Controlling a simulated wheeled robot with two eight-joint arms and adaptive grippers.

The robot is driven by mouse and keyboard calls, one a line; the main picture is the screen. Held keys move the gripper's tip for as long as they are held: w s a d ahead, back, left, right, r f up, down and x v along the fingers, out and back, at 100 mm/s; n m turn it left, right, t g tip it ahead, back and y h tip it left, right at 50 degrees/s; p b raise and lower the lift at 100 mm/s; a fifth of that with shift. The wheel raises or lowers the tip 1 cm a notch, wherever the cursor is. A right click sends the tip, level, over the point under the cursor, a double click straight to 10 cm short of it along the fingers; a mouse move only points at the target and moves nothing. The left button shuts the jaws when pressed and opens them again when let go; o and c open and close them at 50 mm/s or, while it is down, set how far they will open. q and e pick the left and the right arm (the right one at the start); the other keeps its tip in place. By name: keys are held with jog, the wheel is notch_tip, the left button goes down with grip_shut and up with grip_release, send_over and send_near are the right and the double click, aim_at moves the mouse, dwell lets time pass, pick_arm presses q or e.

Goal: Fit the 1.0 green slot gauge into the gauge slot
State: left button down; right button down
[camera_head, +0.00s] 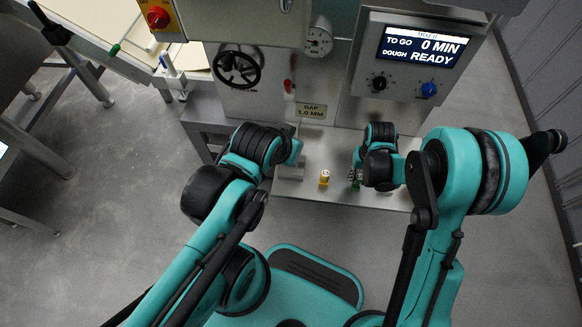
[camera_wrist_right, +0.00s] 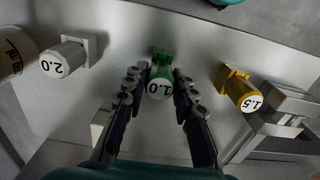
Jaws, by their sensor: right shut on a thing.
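The green 1.0 slot gauge (camera_wrist_right: 161,80) stands between the fingers of my right gripper (camera_wrist_right: 160,95), its white numbered cap facing the wrist camera. The gripper is shut on it. In the head view the right gripper (camera_head: 356,177) is low over the steel shelf, with a bit of the green gauge (camera_head: 355,184) showing. A metal block with a gap (camera_wrist_right: 280,112) is at the right of the wrist view; I cannot tell for sure that it is the gauge slot. My left arm ends beside the block in the head view; its fingers are hidden.
The yellow 1.5 gauge (camera_wrist_right: 243,97) stands between the green gauge and the block. The grey 2.0 gauge (camera_wrist_right: 62,62) and a tan cylinder (camera_wrist_right: 14,52) are on the other side. A "GAP 1.0 MM" plate (camera_head: 311,111) is on the machine behind the shelf (camera_head: 385,199).

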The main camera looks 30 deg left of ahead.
jog(key=shift+r, duration=0.5)
dwell(0.5)
jog(key=shift+r+p, duration=2)
jog(key=shift+r, duration=0.6)
jog(key=shift+d, duration=0.1)
